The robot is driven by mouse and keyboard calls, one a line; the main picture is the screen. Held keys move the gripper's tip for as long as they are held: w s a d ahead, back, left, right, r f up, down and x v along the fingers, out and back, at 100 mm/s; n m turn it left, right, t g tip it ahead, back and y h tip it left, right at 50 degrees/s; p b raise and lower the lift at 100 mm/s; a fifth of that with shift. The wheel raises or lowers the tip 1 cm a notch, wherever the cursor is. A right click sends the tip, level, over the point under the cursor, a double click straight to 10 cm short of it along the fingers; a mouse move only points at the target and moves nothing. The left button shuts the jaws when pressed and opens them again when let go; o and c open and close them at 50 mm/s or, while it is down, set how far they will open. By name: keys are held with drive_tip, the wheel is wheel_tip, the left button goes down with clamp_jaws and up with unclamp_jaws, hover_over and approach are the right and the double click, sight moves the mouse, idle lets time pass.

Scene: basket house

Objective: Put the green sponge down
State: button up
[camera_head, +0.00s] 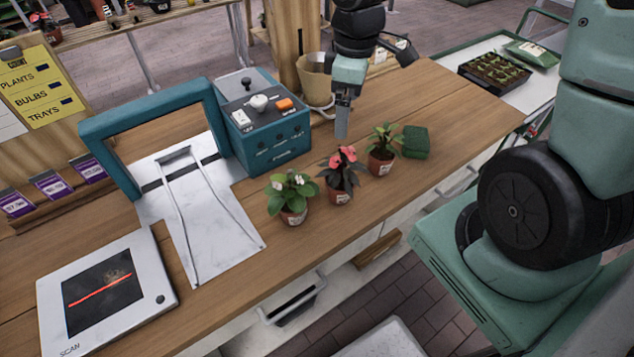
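A dark green block that looks like the green sponge (415,142) rests on the wooden counter (450,105), just right of a small potted plant (383,148). My gripper (342,128) points down above the counter, left of the sponge and behind the potted plants, apart from the sponge. Its fingers show as one narrow grey shape, so the gap between them cannot be made out. I see nothing held in it.
Two more potted plants, one red-flowered (342,174) and one white-flowered (292,195), stand along the front edge. A teal control box (270,135), beige pot (316,80) and scanner plate (105,290) are also on the counter. Bare wood lies right of the sponge.

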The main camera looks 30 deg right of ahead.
drive_tip(key=s+a+r+m, duration=0.1)
drive_tip(key=s+a+r, duration=0.3)
drive_tip(key=s+a, duration=1.2)
drive_tip(key=shift+s+a, duration=0.3)
drive_tip(key=shift+s, duration=0.15)
wheel_tip(320, 180, down, 2)
drive_tip(key=b, duration=0.2)
drive_tip(key=shift+f+b, duration=0.25)
drive_tip(key=shift+b, duration=0.05)
drive_tip(key=shift+w, duration=0.1)
